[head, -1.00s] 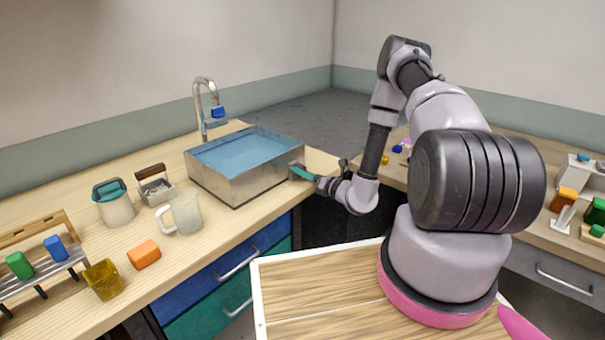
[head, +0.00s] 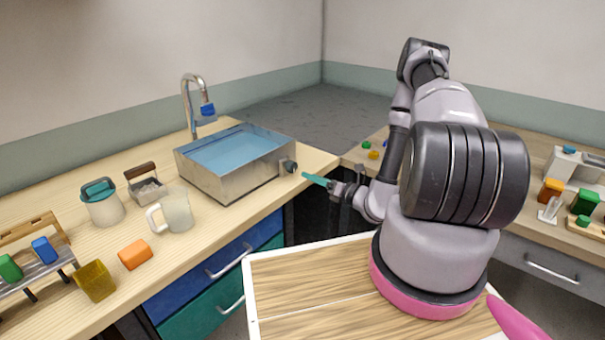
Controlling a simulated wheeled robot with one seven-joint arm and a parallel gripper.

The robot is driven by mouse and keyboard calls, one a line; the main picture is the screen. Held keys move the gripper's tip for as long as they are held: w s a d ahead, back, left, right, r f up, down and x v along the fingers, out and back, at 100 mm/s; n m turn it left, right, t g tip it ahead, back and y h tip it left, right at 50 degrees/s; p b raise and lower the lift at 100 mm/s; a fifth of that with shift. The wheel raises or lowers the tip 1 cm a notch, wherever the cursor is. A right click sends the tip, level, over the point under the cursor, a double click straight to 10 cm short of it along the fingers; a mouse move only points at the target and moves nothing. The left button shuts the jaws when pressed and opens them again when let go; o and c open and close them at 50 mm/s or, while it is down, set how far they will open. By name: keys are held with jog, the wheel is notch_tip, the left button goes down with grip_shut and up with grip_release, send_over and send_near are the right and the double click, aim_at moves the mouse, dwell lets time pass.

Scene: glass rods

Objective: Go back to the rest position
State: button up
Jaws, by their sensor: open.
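My gripper (head: 316,180) is at the end of my arm, with teal fingers pointing left. It is open, though the gap between its fingers is hard to see from here. It hangs in the air just off the right side of the metal basin (head: 232,184), apart from the dark round knob (head: 289,166) on the basin's right wall. I see nothing held in it. My arm is bent, with its elbow high and its forearm reaching down.
A frosted jug (head: 177,211), a lidded jar (head: 103,205), an orange block (head: 135,255) and a yellow cube (head: 95,281) stand on the left counter. A faucet (head: 189,105) rises behind the basin. A right counter (head: 530,225) holds blocks. A dark gap separates the counters.

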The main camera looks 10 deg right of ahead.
jog(key=shift+v, duration=1.05)
jog(key=shift+r, duration=0.1)
jog(key=s+a+r+n+g+y, duration=0.1)
jog(key=s+a+r+n+g, duration=0.2)
jog(key=r+n+g, duration=0.35)
jog(key=s+a+r+n+g+y, duration=0.1)
jog(key=s+a+r+n+g, duration=0.2)
jog(key=r+n, duration=0.55)
jog(key=s+a+r+n+g+y, duration=0.1)
jog(key=s+a+r+n+g, duration=0.3)
jog(key=r, duration=0.6)
jog(key=s+d+r+n+t+h, duration=0.3)
jog(key=s+d+r+n+h, duration=0.1)
jog(key=r, duration=0.5)
jog(key=s+d+r+n+t+h, duration=0.3)
jog(key=s+d+r+n+h, duration=0.2)
jog(key=s+r+n+h, duration=0.1)
notch_tip(320, 180, up, 3)
jog(key=shift+s+r+n+h, duration=0.2)
jog(key=shift+s+n+h, duration=0.2)
jog(key=shift+n+h, duration=0.55)
